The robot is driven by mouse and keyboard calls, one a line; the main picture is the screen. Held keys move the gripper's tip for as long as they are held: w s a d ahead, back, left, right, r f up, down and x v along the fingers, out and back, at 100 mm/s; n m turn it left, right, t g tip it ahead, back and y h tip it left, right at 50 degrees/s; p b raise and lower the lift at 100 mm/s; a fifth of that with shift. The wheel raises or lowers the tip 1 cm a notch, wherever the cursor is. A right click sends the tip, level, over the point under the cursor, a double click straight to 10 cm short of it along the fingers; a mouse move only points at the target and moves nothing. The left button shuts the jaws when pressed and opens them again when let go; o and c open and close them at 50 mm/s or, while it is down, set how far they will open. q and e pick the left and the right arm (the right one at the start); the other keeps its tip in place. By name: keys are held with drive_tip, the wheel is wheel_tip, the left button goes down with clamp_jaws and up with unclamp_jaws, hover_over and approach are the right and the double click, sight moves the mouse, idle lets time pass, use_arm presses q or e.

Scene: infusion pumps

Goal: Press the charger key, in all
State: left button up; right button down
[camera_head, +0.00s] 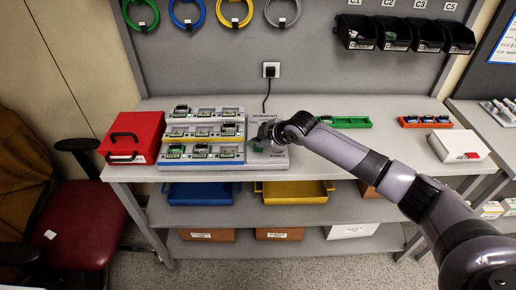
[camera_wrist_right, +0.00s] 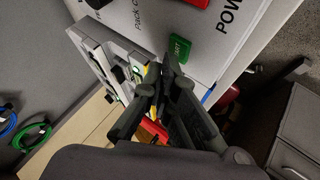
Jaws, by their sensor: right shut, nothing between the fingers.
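The charger (camera_head: 272,161) is a grey box at the right end of the stepped racks, with a cable to the wall socket. The right wrist view shows its light panel (camera_wrist_right: 149,22), lettered "Pack c..." and "POW...", with a green key (camera_wrist_right: 181,48) marked START. My right gripper (camera_head: 262,138) is over the charger and hides part of it in the head view. In the wrist view its fingers (camera_wrist_right: 167,72) are shut and empty, with the tips beside the green key. I cannot tell whether they touch it. My left gripper is not in view.
Stepped racks (camera_head: 204,133) with several small modules stand left of the charger, then a red case (camera_head: 133,138). A green tray (camera_head: 345,122), an orange tray (camera_head: 425,122) and a white box (camera_head: 458,146) are to the right. A red part (camera_wrist_right: 197,2) is on the panel.

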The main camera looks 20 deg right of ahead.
sight(256, 150)
drive_tip(key=shift+f, duration=0.45)
idle(0.3)
drive_tip(key=shift+r, duration=0.1)
drive_tip(key=shift+r+p, duration=0.75)
wheel_tip(256, 150, up, 5)
drive_tip(key=p, duration=0.4)
drive_tip(key=shift+p, duration=0.35)
idle(0.6)
